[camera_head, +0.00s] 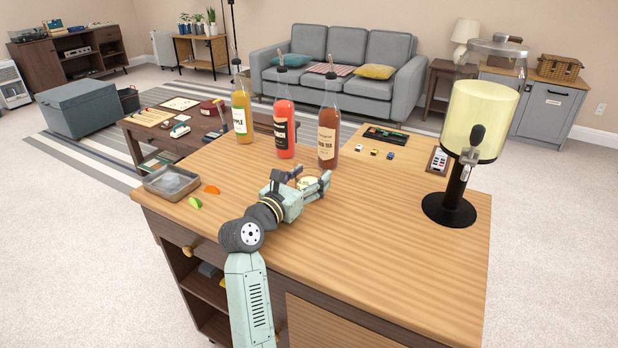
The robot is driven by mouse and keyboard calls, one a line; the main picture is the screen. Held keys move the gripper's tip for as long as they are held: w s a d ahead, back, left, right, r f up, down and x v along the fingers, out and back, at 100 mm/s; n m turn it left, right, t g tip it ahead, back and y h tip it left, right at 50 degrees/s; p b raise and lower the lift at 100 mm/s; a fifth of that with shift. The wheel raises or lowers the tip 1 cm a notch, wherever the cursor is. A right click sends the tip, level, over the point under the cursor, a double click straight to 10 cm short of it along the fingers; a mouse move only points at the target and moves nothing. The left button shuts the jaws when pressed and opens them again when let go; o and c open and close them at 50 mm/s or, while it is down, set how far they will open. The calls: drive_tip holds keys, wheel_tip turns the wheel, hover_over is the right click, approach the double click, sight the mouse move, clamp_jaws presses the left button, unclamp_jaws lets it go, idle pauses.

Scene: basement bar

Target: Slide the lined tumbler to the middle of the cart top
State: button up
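My gripper (308,180) is low over the wooden cart top (400,265), left of its middle and in front of the bottles. Its two fingers stand apart, one toward the back left and one at the right. A small pale yellow rounded thing (307,183) shows between the fingers. It may be the lined tumbler, but it is mostly hidden by the gripper and no lines can be made out. I cannot tell whether the fingers touch it.
A drink dispenser (455,205) stands at the right. A metal tray (171,182) and fruit wedges (194,202) lie at the left. The front right cart top is clear.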

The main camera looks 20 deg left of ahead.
drive_tip(key=o, duration=0.5)
drive_tip(key=shift+s, duration=0.1)
drive_tip(key=v, duration=1.1)
drive_tip(key=shift+s+a, duration=0.15)
drive_tip(key=shift+s, duration=0.25)
